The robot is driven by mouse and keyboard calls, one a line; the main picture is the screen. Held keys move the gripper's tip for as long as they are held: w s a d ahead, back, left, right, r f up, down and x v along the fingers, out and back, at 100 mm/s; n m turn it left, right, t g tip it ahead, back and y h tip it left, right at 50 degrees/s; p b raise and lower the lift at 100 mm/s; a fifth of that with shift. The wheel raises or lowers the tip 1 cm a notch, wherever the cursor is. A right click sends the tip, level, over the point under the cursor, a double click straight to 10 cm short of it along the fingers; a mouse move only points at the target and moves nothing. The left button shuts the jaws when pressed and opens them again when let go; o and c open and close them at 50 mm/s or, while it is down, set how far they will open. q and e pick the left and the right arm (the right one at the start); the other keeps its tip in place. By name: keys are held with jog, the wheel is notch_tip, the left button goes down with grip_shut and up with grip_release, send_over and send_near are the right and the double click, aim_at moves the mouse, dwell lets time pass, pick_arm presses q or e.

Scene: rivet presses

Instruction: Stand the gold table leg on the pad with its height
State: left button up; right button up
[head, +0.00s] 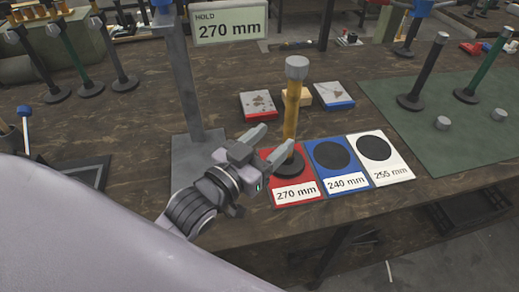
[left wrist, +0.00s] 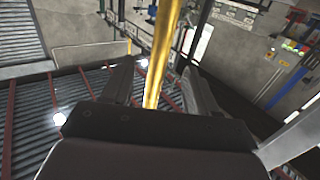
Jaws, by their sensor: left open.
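The gold table leg (head: 291,115) stands upright on the red pad (head: 310,190) labelled 270 mm, its dark round foot on the pad and a grey cap on top. My left gripper (head: 269,141) is open, its two fingers pointing at the lower part of the leg from the left. In the left wrist view the gold leg (left wrist: 164,50) shows between the two spread fingers (left wrist: 158,85); whether they touch it I cannot tell. My right gripper is in neither view.
A sign (head: 230,28) reading HOLD 270 mm stands behind. Beside the red pad lie a blue 240 mm pad (head: 350,182) and a white 255 mm pad (head: 396,169), both empty. A green mat (head: 440,145) at right bears other legs; more legs stand at far left.

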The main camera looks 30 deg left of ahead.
pick_arm(q)
jog(key=shift+v, duration=1.55)
